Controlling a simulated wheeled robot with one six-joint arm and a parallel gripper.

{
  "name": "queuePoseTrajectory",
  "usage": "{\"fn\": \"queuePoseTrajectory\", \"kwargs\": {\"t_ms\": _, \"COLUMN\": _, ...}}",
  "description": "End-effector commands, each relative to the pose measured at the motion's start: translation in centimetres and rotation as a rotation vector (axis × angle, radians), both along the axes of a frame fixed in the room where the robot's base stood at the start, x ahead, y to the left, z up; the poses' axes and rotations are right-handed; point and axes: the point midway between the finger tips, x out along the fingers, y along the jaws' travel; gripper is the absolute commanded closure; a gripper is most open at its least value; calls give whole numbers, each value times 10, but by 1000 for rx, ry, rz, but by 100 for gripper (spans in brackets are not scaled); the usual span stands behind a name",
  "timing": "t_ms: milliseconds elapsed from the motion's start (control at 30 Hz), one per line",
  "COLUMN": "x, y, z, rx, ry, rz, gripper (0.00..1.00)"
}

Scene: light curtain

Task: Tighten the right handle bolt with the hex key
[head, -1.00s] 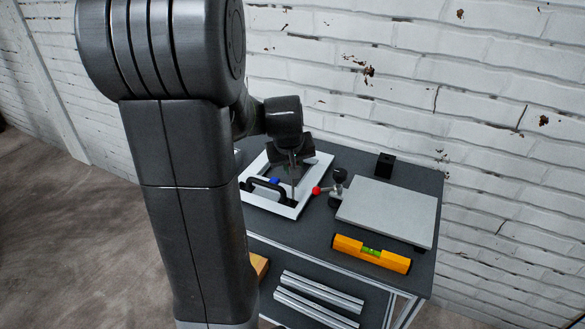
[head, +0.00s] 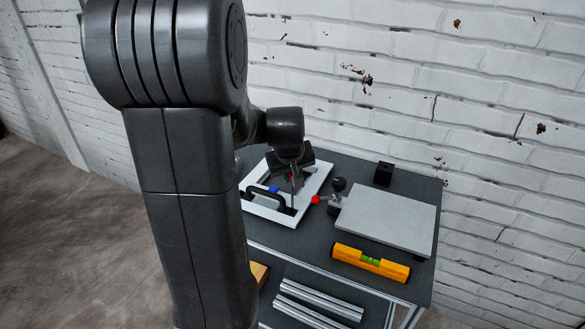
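A black bar handle (head: 264,196) is fixed across the front of a white frame (head: 317,184) on the dark table. My gripper (head: 292,178) points down over the right end of the handle, where the right bolt area is. A thin upright shape with small red and green spots shows under the gripper; it may be the hex key, but it is too small to be sure. The gripper's fingers are dark and small, so I cannot tell whether they are shut. The right bolt itself cannot be made out. A small blue piece (head: 274,188) sits behind the handle.
A toggle clamp with a red tip (head: 316,200) stands right of the frame. Right of it are a grey plate (head: 388,219), a black block (head: 384,173) and an orange level (head: 371,263). Metal profiles (head: 318,303) lie on the lower shelf. A brick wall stands behind.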

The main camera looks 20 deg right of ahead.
Motion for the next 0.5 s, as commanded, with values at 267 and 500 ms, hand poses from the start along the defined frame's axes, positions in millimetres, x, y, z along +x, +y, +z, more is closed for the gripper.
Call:
{"fn": "queuePoseTrajectory", "kwargs": {"t_ms": 267, "x": 1, "y": 0, "z": 1, "rx": 1, "ry": -2, "rz": 173, "gripper": 100}}
{"fn": "queuePoseTrajectory", "kwargs": {"t_ms": 500, "x": 2, "y": 0, "z": -3, "rx": 0, "ry": -4, "rz": 340, "gripper": 100}}
